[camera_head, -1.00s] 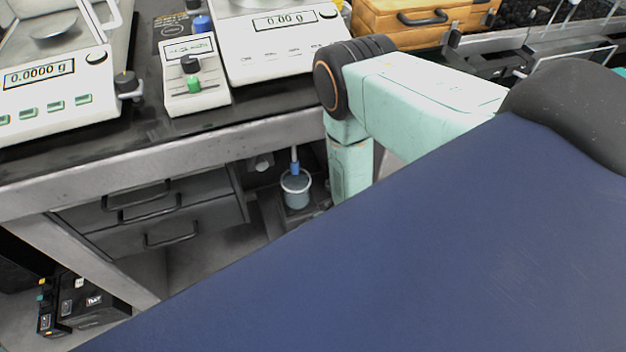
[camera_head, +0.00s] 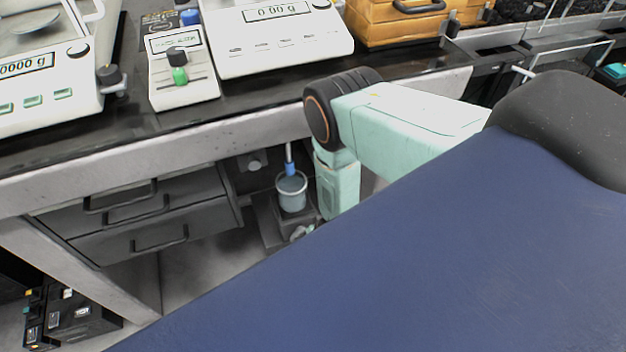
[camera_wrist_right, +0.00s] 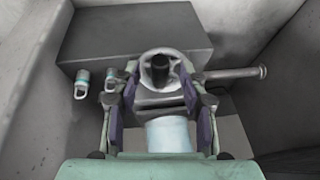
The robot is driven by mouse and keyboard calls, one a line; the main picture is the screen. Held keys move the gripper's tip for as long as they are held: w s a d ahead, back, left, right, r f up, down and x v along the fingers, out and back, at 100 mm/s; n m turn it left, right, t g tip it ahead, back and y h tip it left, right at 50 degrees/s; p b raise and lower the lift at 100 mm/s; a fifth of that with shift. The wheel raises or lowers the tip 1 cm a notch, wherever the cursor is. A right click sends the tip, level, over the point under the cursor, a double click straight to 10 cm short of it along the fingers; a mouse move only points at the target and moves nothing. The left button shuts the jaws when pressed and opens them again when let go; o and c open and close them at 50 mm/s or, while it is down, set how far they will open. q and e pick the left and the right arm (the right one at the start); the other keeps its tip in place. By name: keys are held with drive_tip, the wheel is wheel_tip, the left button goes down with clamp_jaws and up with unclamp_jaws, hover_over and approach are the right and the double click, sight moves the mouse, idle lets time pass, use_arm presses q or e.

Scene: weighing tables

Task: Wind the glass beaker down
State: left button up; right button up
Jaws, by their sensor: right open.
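The glass beaker (camera_head: 291,194) stands upright on a dark block (camera_head: 272,226) under the bench, with a blue-collared rod coming down into it. My right arm reaches down just right of the beaker in the head view. In the right wrist view my right gripper (camera_wrist_right: 160,84) is open. A pale ring with a dark centre (camera_wrist_right: 146,70) lies between or just beyond its fingertips; contact cannot be told. A pale bluish cylinder (camera_wrist_right: 168,136) shows lower between the fingers; I cannot tell what it is. My left gripper is not in view.
Dark drawers (camera_head: 160,215) hang left of the beaker, under the grey bench edge (camera_head: 140,152). Balances (camera_head: 270,45) and a small control box (camera_head: 185,85) stand on top. In the wrist view a horizontal rod (camera_wrist_right: 238,73) sticks out right, and grey walls stand close on both sides.

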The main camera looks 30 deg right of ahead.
drive_tip(key=shift+w+f, duration=0.1)
drive_tip(key=shift+c, duration=0.3)
clamp_jaws()
